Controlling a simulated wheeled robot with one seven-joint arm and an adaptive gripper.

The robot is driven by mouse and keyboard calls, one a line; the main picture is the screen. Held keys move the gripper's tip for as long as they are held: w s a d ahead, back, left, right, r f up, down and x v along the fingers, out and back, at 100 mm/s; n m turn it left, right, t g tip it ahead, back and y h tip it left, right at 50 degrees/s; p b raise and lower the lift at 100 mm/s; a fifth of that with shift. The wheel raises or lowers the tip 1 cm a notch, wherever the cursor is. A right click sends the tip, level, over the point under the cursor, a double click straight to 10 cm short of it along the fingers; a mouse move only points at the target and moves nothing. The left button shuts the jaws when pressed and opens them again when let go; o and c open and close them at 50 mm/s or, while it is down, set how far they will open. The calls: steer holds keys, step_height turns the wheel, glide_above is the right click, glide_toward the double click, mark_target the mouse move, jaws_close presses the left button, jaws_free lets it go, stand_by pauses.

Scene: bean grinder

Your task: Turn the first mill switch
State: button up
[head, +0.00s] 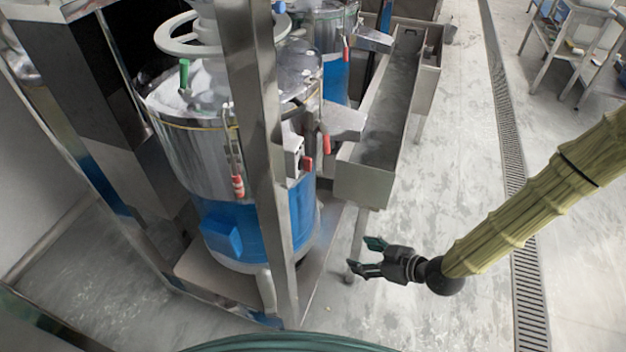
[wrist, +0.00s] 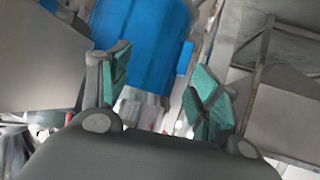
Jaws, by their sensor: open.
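The nearest mill is a round steel drum (head: 185,150) with a blue lower body (head: 265,235), standing at the left in the head view. A small pale box with a red part (head: 296,155) is on its right side, partly behind a steel post; it may be the switch, but I cannot tell. My gripper (head: 364,256) is open and empty, right of the mill and apart from it, below the trough. In the wrist view, a blue drum (wrist: 145,30) shows beyond my open fingers (wrist: 163,80). I cannot tell which mill it belongs to.
A steel post (head: 258,110) stands in front of the mill. A long steel trough (head: 365,183) runs back beside it. A second mill with a blue body (head: 335,78) stands behind. The floor (head: 455,130) to the right is open, with a drain grate (head: 505,130).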

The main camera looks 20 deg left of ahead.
steer(key=w+a+r+n+y+b, duration=0.45)
steer(key=w+a+r+n, duration=0.2)
steer(key=w+n, duration=0.2)
steer(key=n+g+y+b, duration=0.35)
steer(key=n+b, duration=0.25)
steer(key=n, duration=0.7)
glide_toward(306, 164)
steer(key=a, duration=0.8)
steer(key=shift+w+h+p, duration=0.3)
steer(key=shift+w+p, duration=0.05)
steer(key=shift+w, duration=0.15)
steer(key=shift+f, duration=0.1)
steer(key=c, duration=1)
